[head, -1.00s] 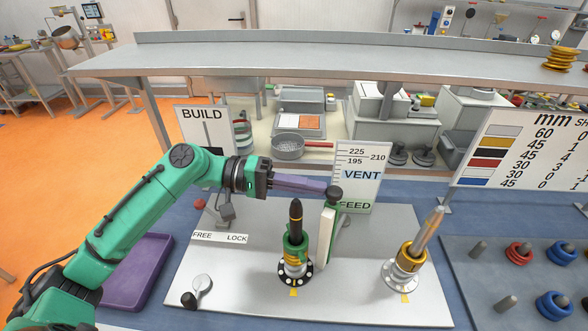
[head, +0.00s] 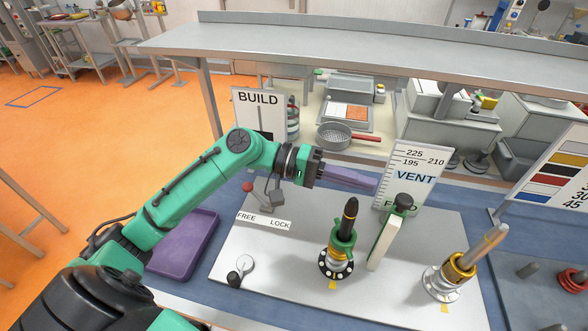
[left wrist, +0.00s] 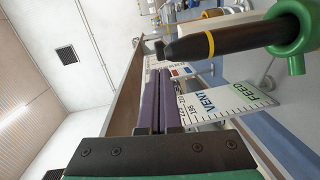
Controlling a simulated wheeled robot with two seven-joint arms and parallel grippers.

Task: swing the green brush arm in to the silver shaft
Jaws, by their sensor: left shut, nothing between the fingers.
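The green brush arm (head: 386,240) stands upright on the white board, with a pale flat face and a black knob (head: 404,201) on top. It is between two posts. To its right, the silver shaft (head: 484,248) leans out of a gold collar. To its left, a black shaft (head: 348,222) stands in a green collar, which also shows in the left wrist view (left wrist: 292,40). My left gripper (head: 375,185) has its purple fingers shut and empty, just left of and above the knob, apparently apart from it. The fingers also show in the left wrist view (left wrist: 160,72). My right gripper is out of view.
A VENT/FEED scale sign (head: 413,172) stands close behind the brush arm. A BUILD sign (head: 259,112) and a FREE/LOCK label (head: 264,221) are at the left. A purple tray (head: 186,246) lies left of the board. The board's front middle is clear.

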